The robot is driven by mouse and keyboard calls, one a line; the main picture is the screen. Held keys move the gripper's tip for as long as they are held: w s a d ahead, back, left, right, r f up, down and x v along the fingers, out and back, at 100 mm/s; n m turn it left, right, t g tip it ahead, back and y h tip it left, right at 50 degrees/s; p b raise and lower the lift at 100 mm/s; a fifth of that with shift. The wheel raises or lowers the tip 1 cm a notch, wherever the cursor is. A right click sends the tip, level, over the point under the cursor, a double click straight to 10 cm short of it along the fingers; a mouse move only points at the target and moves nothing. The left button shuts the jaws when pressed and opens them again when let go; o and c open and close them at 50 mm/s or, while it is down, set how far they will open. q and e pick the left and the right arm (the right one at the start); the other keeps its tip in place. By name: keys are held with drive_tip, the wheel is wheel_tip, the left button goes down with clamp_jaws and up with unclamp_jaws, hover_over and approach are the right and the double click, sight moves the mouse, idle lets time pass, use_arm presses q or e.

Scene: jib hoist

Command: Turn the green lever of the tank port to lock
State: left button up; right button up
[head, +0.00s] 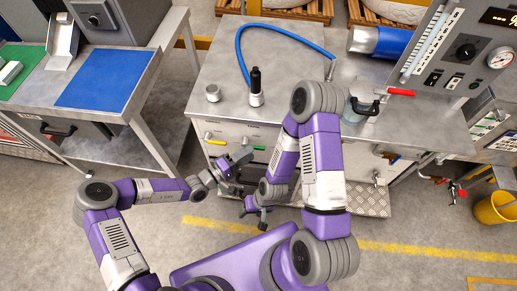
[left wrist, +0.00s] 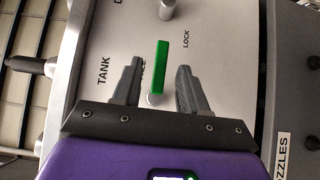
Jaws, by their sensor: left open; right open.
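The green lever (left wrist: 160,68) of the tank port is in the left wrist view, on a pale panel (left wrist: 220,85). It points up in that picture, between a "TANK" label (left wrist: 104,70) on the left and a "LOCK" label (left wrist: 186,39) at upper right. Another label beside it is partly hidden. My left gripper (left wrist: 158,76) is open, with one finger on each side of the lever and a visible gap to both. In the head view my left gripper (head: 236,163) is at the cabinet front by the green lever (head: 258,148). My right gripper (head: 256,208) is lower, open and empty.
A yellow lever (head: 215,142) is on the same cabinet front. The metal bench top (head: 215,75) above carries a black-topped bottle (head: 256,88), a small metal cup (head: 213,93) and a blue hose (head: 275,27). A checker-plate step (head: 371,202) lies below at right.

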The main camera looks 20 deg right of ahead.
sight(256, 149)
use_arm(q)
drive_tip(key=b+x, duration=0.1)
drive_tip(key=x, duration=0.4)
drive_tip(key=shift+d, duration=0.2)
clamp_jaws()
